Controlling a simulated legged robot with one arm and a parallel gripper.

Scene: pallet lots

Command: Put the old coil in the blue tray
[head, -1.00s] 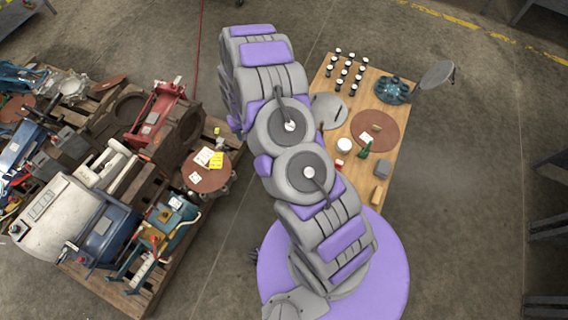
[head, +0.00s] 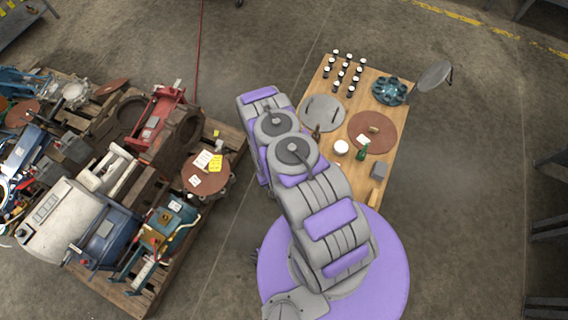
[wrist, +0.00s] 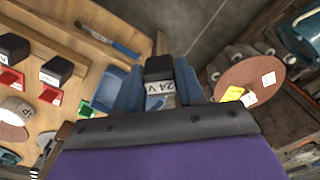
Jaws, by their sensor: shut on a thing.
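In the wrist view my gripper (wrist: 160,84) has its two blue fingers closed on a black block with a white "24 V" label (wrist: 159,72), which looks like the coil. A blue shape (wrist: 111,88), apparently the blue tray, shows just left of the left finger, partly hidden by it. I cannot tell whether the coil touches anything below. In the head view my gripper, the coil and the tray are not visible; my folded arm covers that area.
The wrist view shows a wooden board with black blocks (wrist: 57,70), red parts (wrist: 50,95) and a blue-handled tool (wrist: 108,41). In the head view a wooden table (head: 345,72) stands right of my arm and a loaded pallet (head: 118,292) left. Open floor lies between them.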

